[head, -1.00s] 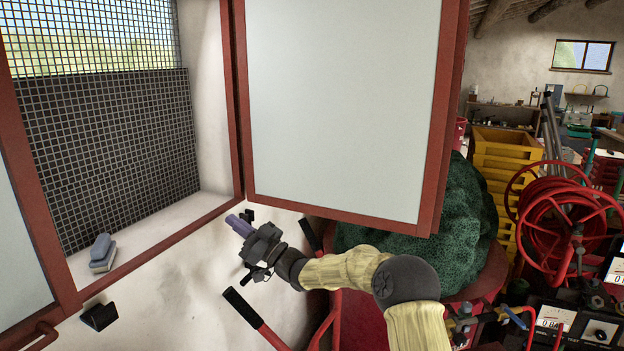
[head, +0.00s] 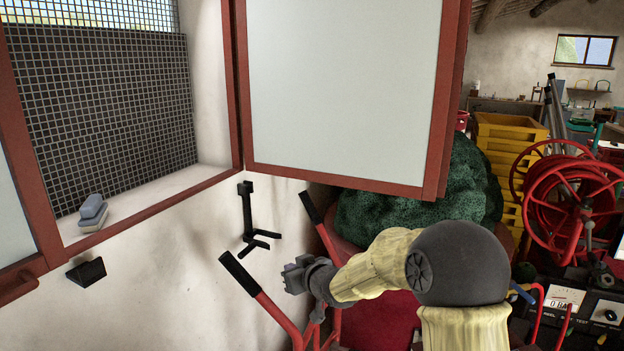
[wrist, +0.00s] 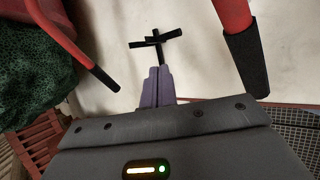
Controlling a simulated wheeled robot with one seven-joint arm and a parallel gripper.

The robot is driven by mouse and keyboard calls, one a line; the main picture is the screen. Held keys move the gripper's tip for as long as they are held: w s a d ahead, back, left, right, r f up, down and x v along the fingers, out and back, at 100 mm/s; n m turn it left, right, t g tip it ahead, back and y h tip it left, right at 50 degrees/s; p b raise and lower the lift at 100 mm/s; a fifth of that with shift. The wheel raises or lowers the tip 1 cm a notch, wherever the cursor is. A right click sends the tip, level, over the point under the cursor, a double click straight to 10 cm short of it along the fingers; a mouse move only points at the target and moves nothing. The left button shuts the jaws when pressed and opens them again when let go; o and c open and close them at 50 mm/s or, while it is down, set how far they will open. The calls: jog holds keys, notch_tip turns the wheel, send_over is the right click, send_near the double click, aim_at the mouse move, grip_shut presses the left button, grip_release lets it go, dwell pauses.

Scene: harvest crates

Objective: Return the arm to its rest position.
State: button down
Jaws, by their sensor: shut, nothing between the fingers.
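My gripper (head: 297,275) is held low in front of the white wall in the head view, with the arm bent back toward my body. In the wrist view its two purple fingers (wrist: 158,82) lie side by side, shut with nothing between them. The fingers can hardly be made out in the head view. My gripper appears between two red handlebars with black grips, the left one (head: 255,290) and the right one (head: 318,220). I cannot tell whether it touches either.
A black wall hook (head: 247,212) is ahead of the fingers. A red-framed open shutter (head: 345,90) hangs above the arm. A blue-grey brush (head: 93,212) rests on the window sill. A green net heap (head: 420,200), yellow crates (head: 508,130) and a red hose reel (head: 570,205) stand right.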

jog(key=s+d+f+m+g+h+b, duration=0.35)
jog(key=s+d+f+h+b, duration=0.25)
jog(key=s+d+f, duration=0.65)
jog(key=s+d+f+m+g+h+b, duration=0.1)
jog(key=s+d+f+m+g+b, duration=0.2)
jog(key=s, duration=0.7)
jog(key=s+d+f+g+b, duration=0.2)
jog(key=s+d+f, duration=0.35)
jog(key=s, duration=0.35)
notch_tip(320, 180, up, 24)
jog(key=p, duration=2.4)
jog(key=shift+a+f, duration=0.15)
jog(key=shift+a, duration=0.3)
jog(key=shift+w+a, duration=0.1)
jog(key=shift+w, duration=0.05)
